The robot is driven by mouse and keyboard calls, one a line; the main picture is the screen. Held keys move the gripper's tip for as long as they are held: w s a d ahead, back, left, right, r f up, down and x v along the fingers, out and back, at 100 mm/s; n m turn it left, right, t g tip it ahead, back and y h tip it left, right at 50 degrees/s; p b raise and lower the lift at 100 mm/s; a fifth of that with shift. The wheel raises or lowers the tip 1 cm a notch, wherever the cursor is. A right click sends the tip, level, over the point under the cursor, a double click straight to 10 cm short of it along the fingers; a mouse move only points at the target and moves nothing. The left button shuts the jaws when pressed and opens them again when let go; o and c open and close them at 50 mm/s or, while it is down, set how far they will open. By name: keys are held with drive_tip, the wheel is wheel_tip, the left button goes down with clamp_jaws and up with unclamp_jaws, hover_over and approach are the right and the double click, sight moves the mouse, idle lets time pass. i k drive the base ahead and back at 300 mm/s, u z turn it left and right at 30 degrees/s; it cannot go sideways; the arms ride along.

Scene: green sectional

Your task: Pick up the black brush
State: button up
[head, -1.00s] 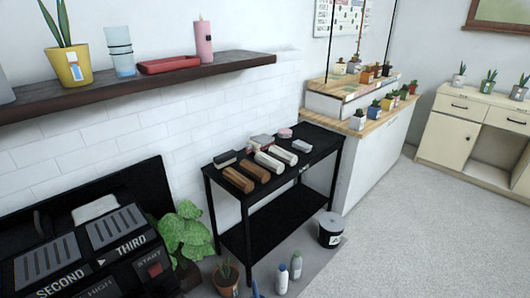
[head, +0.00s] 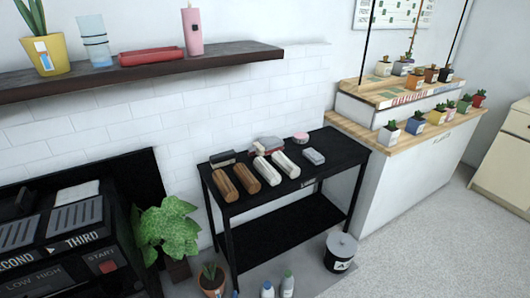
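A small dark block-like item (head: 222,158), which looks like the black brush, lies at the back left corner of the black table (head: 335,166) top. It is small in the picture, and its bristles cannot be made out. Two brown blocks (head: 246,178) lie in front of it, and two white ones (head: 286,164) lie to the right. My gripper is not in view.
A grey block (head: 313,156) and a pink round item (head: 301,137) share the tabletop. A leafy plant (head: 167,230) and dark machine (head: 60,245) stand left. Bottles (head: 287,285) and a dark bucket (head: 341,250) stand on the floor. Open floor (head: 430,240) lies right.

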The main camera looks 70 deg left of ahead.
sight(230, 157)
drive_tip(key=z, duration=0.05)
drive_tip(key=i, duration=1.8)
drive_tip(key=u, duration=2.2)
drive_tip(key=i, duration=0.15)
drive_tip(key=u, duration=2.4)
drive_tip(key=i, duration=0.7)
drive_tip(key=u, duration=0.05)
